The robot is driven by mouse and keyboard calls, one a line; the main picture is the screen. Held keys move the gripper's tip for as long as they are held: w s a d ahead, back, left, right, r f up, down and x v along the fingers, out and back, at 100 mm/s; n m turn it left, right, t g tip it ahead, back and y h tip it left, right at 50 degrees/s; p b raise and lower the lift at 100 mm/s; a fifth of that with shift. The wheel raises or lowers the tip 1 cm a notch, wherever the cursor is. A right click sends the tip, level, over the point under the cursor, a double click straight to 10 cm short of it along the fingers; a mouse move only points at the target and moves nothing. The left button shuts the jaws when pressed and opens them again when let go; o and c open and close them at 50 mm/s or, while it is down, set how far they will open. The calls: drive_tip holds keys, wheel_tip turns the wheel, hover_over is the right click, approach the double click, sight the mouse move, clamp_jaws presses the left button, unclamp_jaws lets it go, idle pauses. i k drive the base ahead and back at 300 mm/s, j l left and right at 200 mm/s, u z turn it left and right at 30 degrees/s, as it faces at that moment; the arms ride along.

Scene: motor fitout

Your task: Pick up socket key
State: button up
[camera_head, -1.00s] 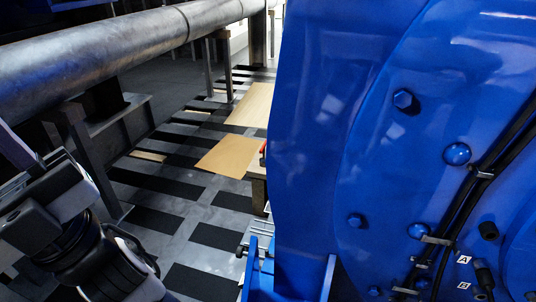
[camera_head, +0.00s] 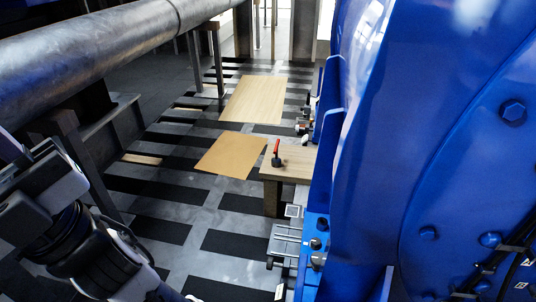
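A small tool with a red upright handle and a dark base (camera_head: 277,153) stands on a low wooden table (camera_head: 296,171), just left of the blue motor housing. It may be the socket key; it is too small to be sure. My arm shows at the lower left, well apart from the table. My gripper is not in view, so I cannot see whether it is open or shut.
The large blue housing (camera_head: 420,130) fills the right side and hides part of the table. A thick grey pipe (camera_head: 110,50) crosses the upper left. Flat boards (camera_head: 231,155) lie on the striped floor. A blue bracket with metal fittings (camera_head: 313,250) stands in front.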

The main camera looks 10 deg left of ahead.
sight(276, 161)
drive_tip(key=j, duration=0.45)
drive_tip(key=i+j, duration=0.15)
drive_tip(key=j, duration=0.3)
drive_tip(key=i+j, duration=0.15)
drive_tip(key=j, duration=0.15)
drive_tip(key=i+j, duration=0.15)
drive_tip(key=j, duration=0.15)
drive_tip(key=i+j, duration=0.2)
drive_tip(key=i+j+z, duration=0.1)
drive_tip(key=i+j, duration=0.8)
drive_tip(key=i, duration=0.65)
drive_tip(key=i+j, duration=0.1)
drive_tip(key=i, duration=0.7)
drive_tip(key=z, duration=0.05)
